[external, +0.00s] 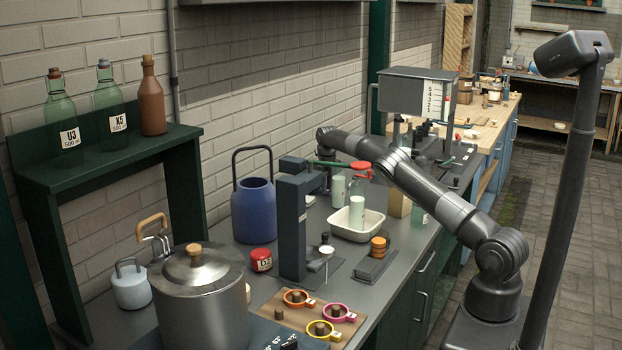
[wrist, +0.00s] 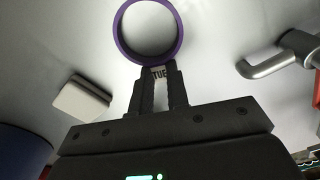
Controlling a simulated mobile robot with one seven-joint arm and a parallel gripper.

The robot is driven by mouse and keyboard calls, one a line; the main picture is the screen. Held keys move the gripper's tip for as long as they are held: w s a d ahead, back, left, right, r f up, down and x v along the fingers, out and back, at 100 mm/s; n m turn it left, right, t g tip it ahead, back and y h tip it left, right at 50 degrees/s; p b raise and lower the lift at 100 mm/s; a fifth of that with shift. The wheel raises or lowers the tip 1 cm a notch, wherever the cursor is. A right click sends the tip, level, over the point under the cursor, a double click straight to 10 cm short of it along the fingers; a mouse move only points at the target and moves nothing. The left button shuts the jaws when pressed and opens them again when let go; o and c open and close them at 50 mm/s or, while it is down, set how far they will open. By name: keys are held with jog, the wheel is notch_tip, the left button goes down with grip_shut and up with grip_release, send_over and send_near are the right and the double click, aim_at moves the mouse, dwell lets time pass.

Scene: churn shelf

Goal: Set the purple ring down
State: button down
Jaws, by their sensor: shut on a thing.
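The purple ring (wrist: 180,45) shows at the top of the wrist view, with a small tag lettered "TUE" (wrist: 159,72) at its near edge. My gripper (wrist: 160,82) is shut on the ring at this tag. A pale grey surface shows through the ring; I cannot tell how far off it is. In the external view my arm reaches left over the bench toward the back wall, and I cannot make out the fingers or the purple ring. A wooden board (external: 270,310) at the front holds an orange ring (external: 287,300), a pink ring (external: 352,317) and a yellow ring (external: 311,334) around short pegs.
A dark upright stand (external: 292,225) rises mid-bench. A blue handled can (external: 252,212), a red tin (external: 261,259) and a large steel pot (external: 198,310) stand left of it. A white tray (external: 345,235) with a pale cylinder stands to the right. A green shelf (external: 100,160) carries bottles.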

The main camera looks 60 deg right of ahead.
jog(key=shift+f, duration=0.1)
jog(key=c, duration=1.4)
grip_release()
